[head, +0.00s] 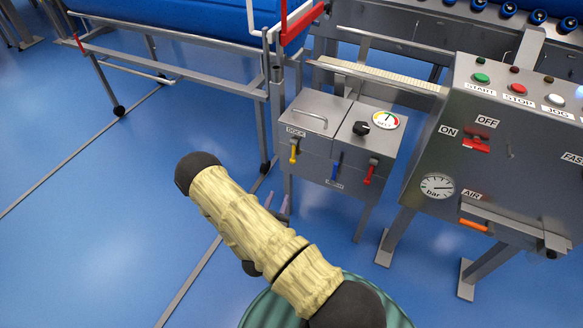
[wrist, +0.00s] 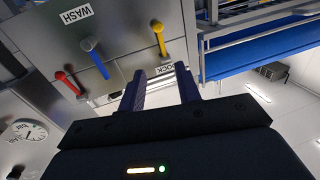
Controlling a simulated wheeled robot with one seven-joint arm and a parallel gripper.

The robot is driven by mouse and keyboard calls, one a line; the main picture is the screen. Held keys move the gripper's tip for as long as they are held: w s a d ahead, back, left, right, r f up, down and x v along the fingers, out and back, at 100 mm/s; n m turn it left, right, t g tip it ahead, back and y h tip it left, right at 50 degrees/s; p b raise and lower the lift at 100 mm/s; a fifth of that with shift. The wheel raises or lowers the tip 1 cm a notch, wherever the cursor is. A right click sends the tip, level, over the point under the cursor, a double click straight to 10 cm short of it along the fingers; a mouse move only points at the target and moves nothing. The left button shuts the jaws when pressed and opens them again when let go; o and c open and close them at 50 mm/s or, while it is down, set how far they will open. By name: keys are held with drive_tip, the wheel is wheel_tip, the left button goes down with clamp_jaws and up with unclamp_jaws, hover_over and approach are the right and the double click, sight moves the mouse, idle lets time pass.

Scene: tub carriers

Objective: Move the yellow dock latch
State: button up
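The yellow dock latch (head: 294,152) is a small lever on the front of a grey metal box (head: 320,158), beneath a DOCK label. It hangs roughly straight down, with its rounded end lowest. It also shows in the wrist view (wrist: 159,40), beyond the fingertips. My gripper (wrist: 160,70) is open and empty, its two purple fingers apart. In the head view my gripper's fingertips (head: 278,202) show just past my arm, below the latch and apart from it. The rest of the gripper is mostly hidden behind my arm.
A blue lever (head: 336,167) and a red lever (head: 370,173) hang right of the latch on the same box. A control panel (head: 500,150) stands further right. A rail-framed carrier with a blue tub (head: 180,15) stands at left. The blue floor at left is clear.

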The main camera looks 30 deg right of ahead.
sight(293, 157)
drive_tip(key=shift+r, duration=0.1)
drive_tip(key=b+x, duration=0.3)
drive_tip(key=x, duration=1.4)
drive_tip(key=shift+w+d+b, duration=0.2)
drive_tip(key=shift+b, duration=0.2)
clamp_jaws()
